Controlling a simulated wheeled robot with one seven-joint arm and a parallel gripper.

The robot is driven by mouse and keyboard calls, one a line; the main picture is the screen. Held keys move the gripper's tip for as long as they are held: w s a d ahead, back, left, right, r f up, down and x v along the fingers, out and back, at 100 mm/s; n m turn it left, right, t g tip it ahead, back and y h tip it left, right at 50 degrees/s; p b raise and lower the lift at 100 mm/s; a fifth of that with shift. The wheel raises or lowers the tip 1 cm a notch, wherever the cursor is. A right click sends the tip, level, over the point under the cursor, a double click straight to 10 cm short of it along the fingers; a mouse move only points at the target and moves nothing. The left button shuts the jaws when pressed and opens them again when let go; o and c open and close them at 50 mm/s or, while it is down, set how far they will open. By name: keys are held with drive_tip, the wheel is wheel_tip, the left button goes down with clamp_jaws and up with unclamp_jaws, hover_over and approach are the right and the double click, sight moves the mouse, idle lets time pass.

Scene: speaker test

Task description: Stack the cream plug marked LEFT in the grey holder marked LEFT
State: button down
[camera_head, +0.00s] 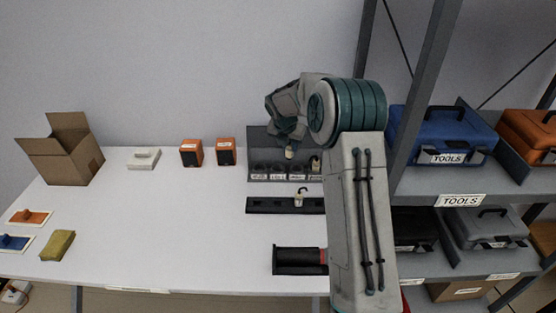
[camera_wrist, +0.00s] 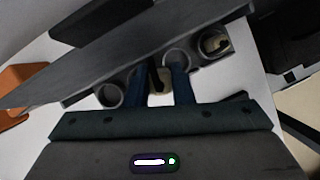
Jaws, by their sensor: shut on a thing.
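My gripper (camera_head: 289,146) is shut on a cream plug (camera_head: 290,154) with a dark top, above the row of grey round holders (camera_head: 277,170) on the table. In the wrist view the blue fingers (camera_wrist: 161,76) hold this plug (camera_wrist: 160,98) close to the holder row; I cannot tell whether it touches a holder. An open holder (camera_wrist: 110,95) shows to the left of the fingers and another (camera_wrist: 176,58) to the right. The labels on the holder fronts are too small to read, and so is any mark on the plug.
Another cream plug (camera_head: 315,163) sits in the rightmost holder (camera_wrist: 215,43). One more plug (camera_head: 299,198) stands on a dark strip (camera_head: 262,206) in front. A black device (camera_head: 292,262) lies nearer. Two orange boxes (camera_head: 191,153) stand left; shelving (camera_head: 425,70) rises right. The table's middle is clear.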

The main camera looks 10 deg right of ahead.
sight(278, 150)
drive_tip(key=a+f, duration=0.1)
drive_tip(key=a, duration=0.1)
drive_tip(key=w+a+f, duration=0.1)
drive_tip(key=shift+a+f, duration=0.3)
drive_tip(key=shift+a, duration=0.05)
drive_tip(key=shift+f, duration=1.9)
drive_tip(key=shift+f, duration=0.3)
drive_tip(key=c, duration=1.5)
unclamp_jaws()
drive_tip(key=shift+c, duration=0.2)
